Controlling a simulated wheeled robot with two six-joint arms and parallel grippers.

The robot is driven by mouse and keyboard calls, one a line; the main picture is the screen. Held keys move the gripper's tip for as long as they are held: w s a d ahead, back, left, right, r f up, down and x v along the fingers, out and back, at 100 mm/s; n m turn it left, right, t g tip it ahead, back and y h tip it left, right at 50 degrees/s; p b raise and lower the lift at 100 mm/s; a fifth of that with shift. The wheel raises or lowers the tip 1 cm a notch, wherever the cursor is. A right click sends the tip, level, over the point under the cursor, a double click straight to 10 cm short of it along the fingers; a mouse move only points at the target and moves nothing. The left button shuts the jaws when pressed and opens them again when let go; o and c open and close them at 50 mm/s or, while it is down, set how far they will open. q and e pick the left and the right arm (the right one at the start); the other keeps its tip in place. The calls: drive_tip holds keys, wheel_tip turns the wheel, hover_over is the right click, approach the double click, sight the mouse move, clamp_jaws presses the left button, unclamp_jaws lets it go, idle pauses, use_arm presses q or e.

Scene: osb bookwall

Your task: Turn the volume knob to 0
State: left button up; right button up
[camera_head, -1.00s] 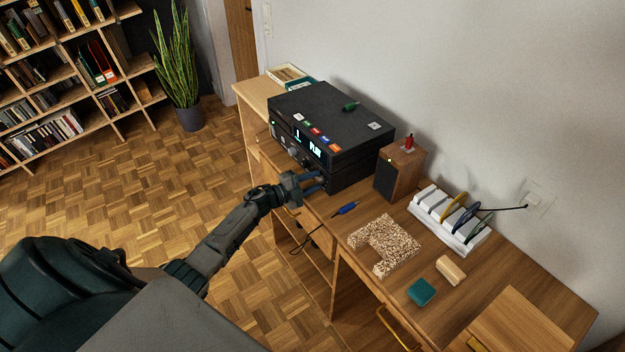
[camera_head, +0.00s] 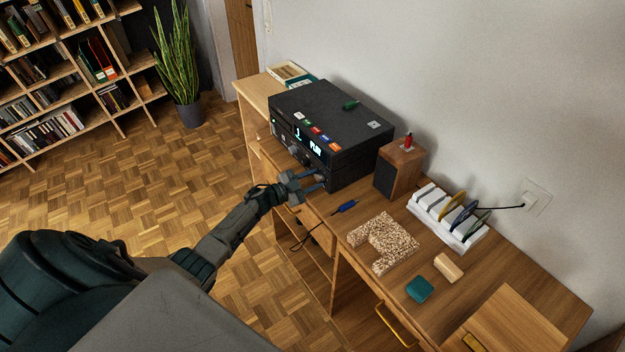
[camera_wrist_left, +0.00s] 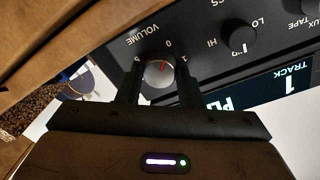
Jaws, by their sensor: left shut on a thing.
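The black stereo unit (camera_head: 330,125) stands on the wooden desk, its front with a lit display facing my left arm. Its volume knob (camera_wrist_left: 160,72) is silver with a red pointer mark, below the word VOLUME in the left wrist view. The digits 5, 0 and 1 show around it. The red mark points up, roughly toward the 0. My left gripper (camera_wrist_left: 160,84) has a dark finger on each side of the knob and is shut on it. In the head view the left gripper (camera_head: 318,182) is at the stereo's front, and the knob is hidden there. My right gripper is out of view.
A wooden speaker (camera_head: 398,170) stands right of the stereo. Another knob (camera_wrist_left: 238,37) is beside the volume knob.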

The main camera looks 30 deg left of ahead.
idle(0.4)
use_arm(q)
drive_tip(key=o, duration=1)
drive_tip(key=shift+s+a, duration=0.1)
drive_tip(key=shift+b+v, duration=1.2)
drive_tip(key=shift+v, duration=4.1)
drive_tip(key=shift+f, duration=0.1)
